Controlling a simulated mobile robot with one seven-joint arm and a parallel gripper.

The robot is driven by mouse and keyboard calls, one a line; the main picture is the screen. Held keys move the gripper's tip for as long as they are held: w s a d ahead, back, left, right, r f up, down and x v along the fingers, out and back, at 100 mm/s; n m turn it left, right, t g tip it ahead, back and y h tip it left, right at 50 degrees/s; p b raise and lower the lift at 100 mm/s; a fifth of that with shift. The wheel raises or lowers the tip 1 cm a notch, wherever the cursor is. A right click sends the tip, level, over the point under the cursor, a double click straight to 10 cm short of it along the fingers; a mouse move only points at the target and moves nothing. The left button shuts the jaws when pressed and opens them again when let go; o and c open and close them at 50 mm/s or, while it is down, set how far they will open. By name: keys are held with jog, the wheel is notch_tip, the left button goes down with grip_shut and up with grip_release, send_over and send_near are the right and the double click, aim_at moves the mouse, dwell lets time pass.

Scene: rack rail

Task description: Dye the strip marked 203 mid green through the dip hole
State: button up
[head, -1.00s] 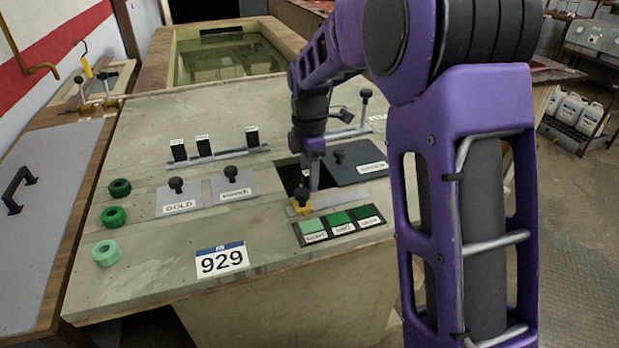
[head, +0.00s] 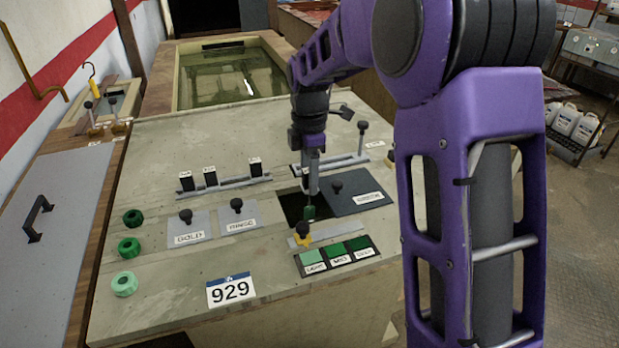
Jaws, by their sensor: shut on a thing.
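My gripper (head: 311,186) is shut on a strip (head: 309,212) whose lower end shows green. It points down over the open black dip hole (head: 291,204), and the strip's lower end is at the hole. I cannot tell how much is inside, and its number is not readable. Three dark strips (head: 210,178) with white tags stand in a rack rail left of the hole; their numbers are too small to read. A swatch panel (head: 336,257) in front shows three greens, light to deep from left to right.
A grey lid (head: 346,192) with a black knob lies right of the hole. Lids marked GOLD (head: 187,228) and RINSE (head: 237,216) lie left. A yellow-based knob (head: 302,235) stands in front. Green rings (head: 129,247) line the left side; a water tank (head: 230,75) is behind.

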notch_tip(320, 180, up, 4)
jog(key=shift+f+p, duration=0.1)
jog(key=shift+p, duration=1.15)
notch_tip(320, 180, up, 5)
send_over(310, 206)
jog(key=shift+w, duration=0.1)
jog(key=shift+f, duration=0.1)
jog(key=shift+f+b, duration=5)
jog(key=shift+f, duration=3.95)
